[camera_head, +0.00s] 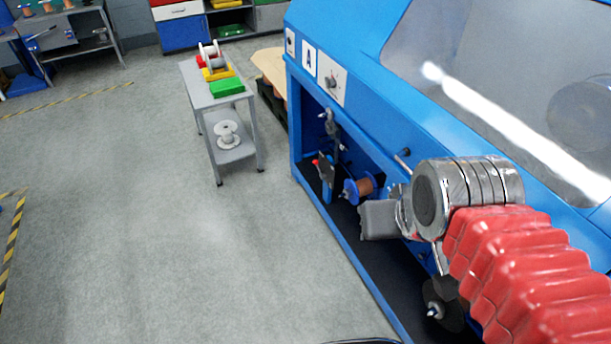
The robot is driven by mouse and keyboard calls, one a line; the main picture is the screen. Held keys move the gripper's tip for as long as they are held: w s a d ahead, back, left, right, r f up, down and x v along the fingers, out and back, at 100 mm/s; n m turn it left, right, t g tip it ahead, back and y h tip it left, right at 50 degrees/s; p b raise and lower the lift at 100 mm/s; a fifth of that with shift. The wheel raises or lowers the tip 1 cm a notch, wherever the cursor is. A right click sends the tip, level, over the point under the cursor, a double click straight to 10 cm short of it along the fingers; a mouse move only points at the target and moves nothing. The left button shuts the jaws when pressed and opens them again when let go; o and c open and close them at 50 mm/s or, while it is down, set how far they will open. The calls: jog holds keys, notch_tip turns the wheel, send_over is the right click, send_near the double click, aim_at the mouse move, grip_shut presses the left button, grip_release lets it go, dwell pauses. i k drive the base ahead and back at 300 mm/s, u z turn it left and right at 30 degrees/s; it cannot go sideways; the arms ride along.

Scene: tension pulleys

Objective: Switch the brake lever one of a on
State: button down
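The blue machine (308,88) carries a plate marked A. Its open lower bay holds a dark lever-like part with a red tip (317,163), a spool with copper-coloured winding and blue flanges (362,188), and a grey metal bracket (331,128) above. I cannot tell for sure which part is brake lever one or how it is set. My gripper (378,220) is a grey block at the end of my arm, in front of the bay and right of the red-tipped part. It appears apart from that part. Its fingers cannot be made out, and part of the bay is hidden behind it.
A grey trolley (203,98) with red, yellow and green trays and a white spool (228,134) stands left of the machine. A rod (403,154) sticks out near my wrist. A dark wheel (440,308) is at lower right. The floor (150,230) at left is clear.

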aim_at(323, 176)
jog(key=u, duration=0.45)
jog(key=i, duration=1.15)
jog(key=u, duration=0.7)
jog(key=i, duration=2.1)
jog(key=z, duration=0.25)
